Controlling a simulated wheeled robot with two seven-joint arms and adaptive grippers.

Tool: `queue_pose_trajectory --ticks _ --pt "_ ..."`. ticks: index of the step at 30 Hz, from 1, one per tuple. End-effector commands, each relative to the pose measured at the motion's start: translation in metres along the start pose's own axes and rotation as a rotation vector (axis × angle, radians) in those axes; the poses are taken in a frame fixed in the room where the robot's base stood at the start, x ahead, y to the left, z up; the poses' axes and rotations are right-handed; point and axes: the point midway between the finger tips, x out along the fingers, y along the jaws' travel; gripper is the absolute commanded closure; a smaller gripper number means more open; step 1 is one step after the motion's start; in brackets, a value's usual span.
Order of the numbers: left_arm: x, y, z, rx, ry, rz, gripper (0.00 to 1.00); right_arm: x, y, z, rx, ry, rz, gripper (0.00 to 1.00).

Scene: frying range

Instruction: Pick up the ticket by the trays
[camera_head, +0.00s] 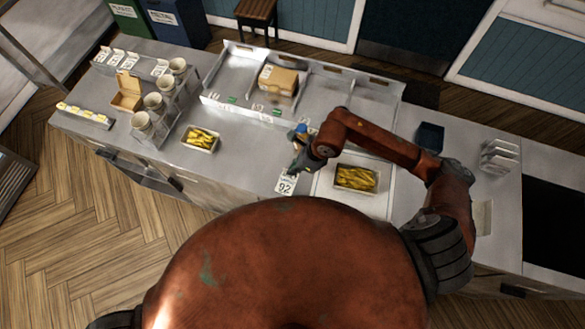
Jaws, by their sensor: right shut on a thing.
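The ticket (286,184) is a small white card marked 92, near the counter's front edge. It is just left of the white tray mat that bears a tray of fries (356,178). My right gripper (291,172) reaches down at the ticket's upper end and is shut on it. The gripper's fingers are dark and small here, and they hide the ticket's top edge. Another tray of fries (201,139) stands to the left of the gripper. My left gripper is not in view.
A divided metal rack (330,88) with a cardboard box (278,80) stands behind. Cups in a holder (152,122), an open carton (126,92) and a strip of small yellow items (83,116) are at left. A dark container (430,136) and white stacked holders (499,157) are at right.

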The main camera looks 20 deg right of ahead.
Motion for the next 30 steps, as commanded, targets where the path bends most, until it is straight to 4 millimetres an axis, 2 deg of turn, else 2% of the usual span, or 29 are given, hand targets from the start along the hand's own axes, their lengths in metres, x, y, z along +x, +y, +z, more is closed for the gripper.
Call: queue_pose_trajectory --ticks 3,9,15,21,30 --pt "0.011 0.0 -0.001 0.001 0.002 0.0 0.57 -0.028 0.022 0.002 -0.009 -0.003 -0.004 1.0" --pt "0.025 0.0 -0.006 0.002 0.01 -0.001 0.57 -0.053 0.067 -0.007 -0.007 -0.004 -0.002 1.0" --pt "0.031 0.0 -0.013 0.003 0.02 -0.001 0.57 -0.07 0.093 -0.011 -0.003 -0.004 0.0 1.0" --pt "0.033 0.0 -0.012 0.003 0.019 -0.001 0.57 -0.076 0.102 -0.013 0.0 -0.002 0.0 1.0" --pt "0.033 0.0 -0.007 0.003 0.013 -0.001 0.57 -0.076 0.103 -0.013 0.001 -0.002 0.0 0.98"
